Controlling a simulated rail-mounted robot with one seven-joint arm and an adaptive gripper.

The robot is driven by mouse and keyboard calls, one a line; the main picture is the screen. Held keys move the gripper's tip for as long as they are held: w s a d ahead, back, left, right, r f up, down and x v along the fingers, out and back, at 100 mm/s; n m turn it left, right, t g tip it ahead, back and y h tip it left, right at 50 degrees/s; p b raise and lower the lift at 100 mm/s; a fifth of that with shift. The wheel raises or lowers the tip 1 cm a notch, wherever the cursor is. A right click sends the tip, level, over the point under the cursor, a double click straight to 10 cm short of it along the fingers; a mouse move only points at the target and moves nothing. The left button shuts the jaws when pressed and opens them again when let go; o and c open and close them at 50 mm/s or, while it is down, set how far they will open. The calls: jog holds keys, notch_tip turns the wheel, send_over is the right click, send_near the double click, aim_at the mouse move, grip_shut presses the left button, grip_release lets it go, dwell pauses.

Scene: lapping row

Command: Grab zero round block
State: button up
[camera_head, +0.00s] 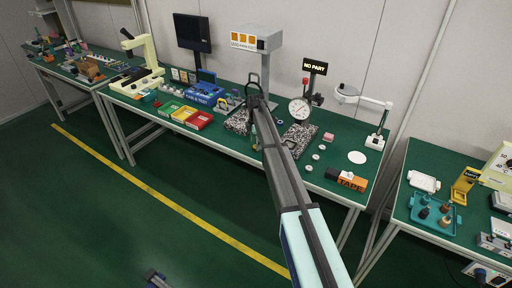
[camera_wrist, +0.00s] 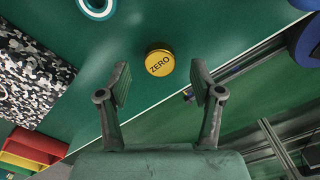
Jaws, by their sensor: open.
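The zero round block (camera_wrist: 159,63) is a yellow disc with ZERO printed on top. In the wrist view it lies on the green bench top, just beyond and between the fingertips of my gripper (camera_wrist: 160,82). The fingers are spread apart, one on each side of it in the picture, and nothing is between them. In the head view my gripper (camera_head: 254,88) is over the middle of the long bench. I cannot make out the block in the head view; my arm covers part of that area.
A speckled black-and-white plate (camera_wrist: 35,75) lies left of the block, with a teal ring (camera_wrist: 97,8) above. The bench edge runs at right. In the head view a dial gauge (camera_head: 299,110), white discs (camera_head: 316,157) and a TAPE box (camera_head: 347,180) stand right of my arm.

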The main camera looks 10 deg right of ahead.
notch_tip(320, 180, down, 2)
jog(key=shift+f, duration=0.15)
grip_shut()
dwell(0.3)
